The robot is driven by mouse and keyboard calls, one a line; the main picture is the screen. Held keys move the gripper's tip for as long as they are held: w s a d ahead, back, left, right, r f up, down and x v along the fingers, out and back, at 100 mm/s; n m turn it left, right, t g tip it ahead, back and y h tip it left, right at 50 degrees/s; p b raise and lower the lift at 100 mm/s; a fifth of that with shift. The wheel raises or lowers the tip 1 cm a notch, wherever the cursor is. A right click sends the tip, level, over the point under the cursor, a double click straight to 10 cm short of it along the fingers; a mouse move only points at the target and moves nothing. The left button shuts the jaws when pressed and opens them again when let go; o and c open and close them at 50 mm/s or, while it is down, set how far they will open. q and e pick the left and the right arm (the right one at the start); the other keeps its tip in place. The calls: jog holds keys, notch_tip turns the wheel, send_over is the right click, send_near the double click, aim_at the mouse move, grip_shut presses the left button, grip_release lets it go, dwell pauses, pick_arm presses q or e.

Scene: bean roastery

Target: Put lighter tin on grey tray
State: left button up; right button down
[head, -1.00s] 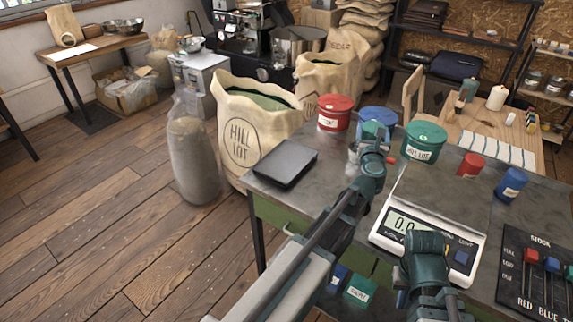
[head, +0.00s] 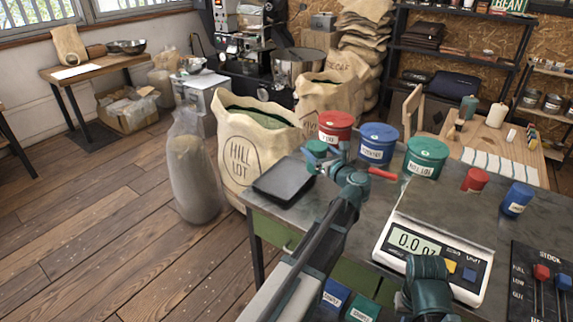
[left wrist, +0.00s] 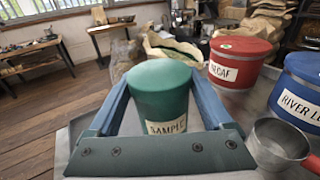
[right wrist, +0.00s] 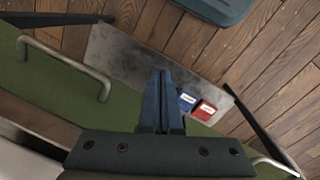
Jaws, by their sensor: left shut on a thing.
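My left gripper (head: 326,154) is shut on a green tin (head: 316,149). The left wrist view shows this tin (left wrist: 161,95) upright between the fingers, with a SAMPLE label. In the head view it is just behind the right back corner of the dark grey tray (head: 283,182), which is empty at the left end of the counter.
Large red (head: 335,128), blue (head: 379,145) and green (head: 426,158) canisters line the counter's back. A red-handled metal scoop (left wrist: 280,143) is near the held tin. A scale (head: 430,245) reads 0.0, with a stock board (head: 540,285) beside it. A bean sack (head: 250,155) stands behind the tray.

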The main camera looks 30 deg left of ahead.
pick_arm(q)
jog(key=s+a+f+b, duration=0.1)
jog(key=a, duration=0.2)
jog(key=s+a+f+b, duration=0.1)
jog(key=a+f+b, duration=0.1)
jog(key=a, duration=0.1)
jog(key=s+a+f+b, duration=0.1)
jog(key=a, duration=0.2)
jog(key=shift+s+a+f, duration=0.1)
jog(key=shift+s+f, duration=0.15)
jog(key=shift+s, duration=0.15)
jog(key=shift+f+b, duration=0.2)
jog(key=shift+b, duration=0.1)
jog(key=o, duration=1.2)
jog(key=shift+r, duration=0.1)
jog(key=shift+o, duration=0.2)
